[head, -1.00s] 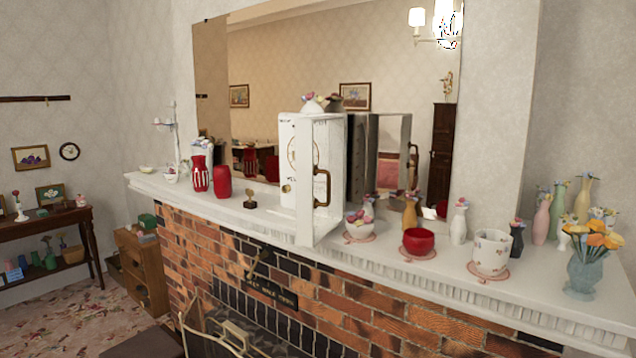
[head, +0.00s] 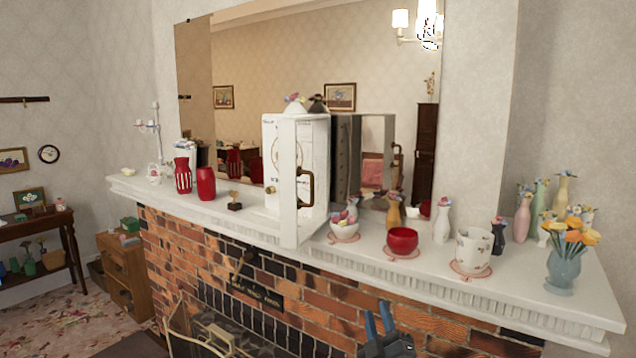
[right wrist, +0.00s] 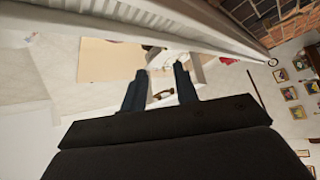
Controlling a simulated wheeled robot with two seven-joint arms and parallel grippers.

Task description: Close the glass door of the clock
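The white clock (head: 268,150) stands on the mantel in front of the mirror. Its white-framed glass door (head: 290,200) stands swung out toward the room, with a bronze handle (head: 308,188) on it. My right gripper (head: 376,318) shows at the bottom of the head view, below the mantel edge and to the right of the door, apart from it. In the right wrist view its two blue fingers (right wrist: 160,80) are spread with nothing between them. The clock door and handle show small beyond the fingertips there. My left gripper is not in view.
The white mantel (head: 420,275) holds a bowl of colored pieces (head: 344,229), a red bowl (head: 402,240), a patterned cup (head: 473,250) and several vases right of the clock. Open air lies before the brick front.

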